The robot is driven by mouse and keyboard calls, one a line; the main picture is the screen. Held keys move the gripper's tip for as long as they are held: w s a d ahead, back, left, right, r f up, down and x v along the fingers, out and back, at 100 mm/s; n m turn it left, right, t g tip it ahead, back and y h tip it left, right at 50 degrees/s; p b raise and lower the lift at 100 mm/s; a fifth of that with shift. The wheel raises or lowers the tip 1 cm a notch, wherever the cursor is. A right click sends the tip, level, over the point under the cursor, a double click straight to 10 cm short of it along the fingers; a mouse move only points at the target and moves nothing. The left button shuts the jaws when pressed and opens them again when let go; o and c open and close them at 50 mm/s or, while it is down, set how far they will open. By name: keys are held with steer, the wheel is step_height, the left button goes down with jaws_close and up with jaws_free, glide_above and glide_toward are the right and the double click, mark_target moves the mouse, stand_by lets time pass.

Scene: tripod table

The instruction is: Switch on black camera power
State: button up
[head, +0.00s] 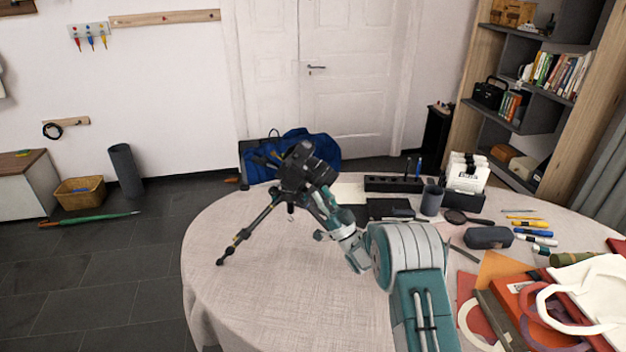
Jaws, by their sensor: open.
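A black camera (301,160) sits on top of a small black tripod (250,231) that stands on the round, cloth-covered table (235,306). My arm reaches in from the lower right, and my gripper (318,192) is at the camera's lower right side, close against the tripod head. The gripper is open, but its fingertips are small, dark and partly lost against the tripod, so I cannot tell whether they touch the camera. The camera's power switch is too small to make out.
A black organizer (394,184), a grey cup (431,200), a magnifying glass (457,217) and a dark case (488,238) stand right of the tripod. Folders and a white bag (597,290) crowd the right edge. The table's left front is clear.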

mark_target(310, 173)
steer(key=x, duration=0.5)
steer(key=shift+d, duration=0.25)
